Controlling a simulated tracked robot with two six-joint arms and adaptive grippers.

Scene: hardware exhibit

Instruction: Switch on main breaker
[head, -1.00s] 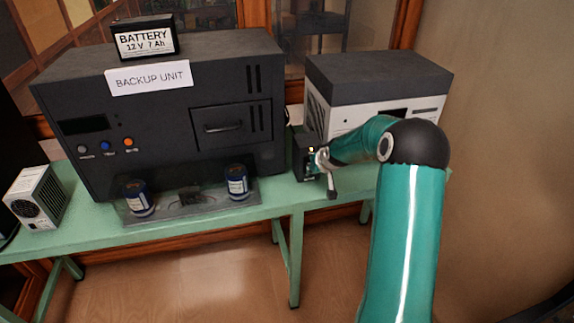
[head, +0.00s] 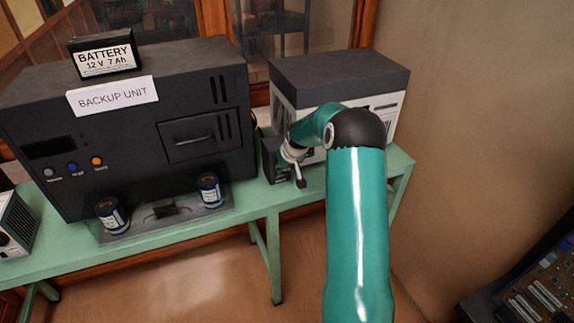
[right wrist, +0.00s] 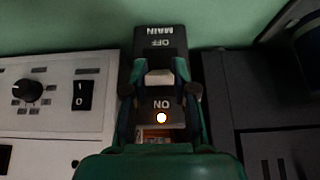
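The main breaker (right wrist: 148,42) is a dark box in the right wrist view, marked MAIN, OFF and ON upside down. Its pale lever (right wrist: 159,78) lies between the two words; I cannot tell its exact position. My left gripper is not in view.
The breaker stands on a green bench (head: 240,202) between the black backup unit (head: 110,187) and a white-and-grey unit (head: 345,76). A battery (head: 105,55) sits on the backup unit. Blue cans (head: 111,215) stand in front. A circuit board (head: 540,295) shows lower right.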

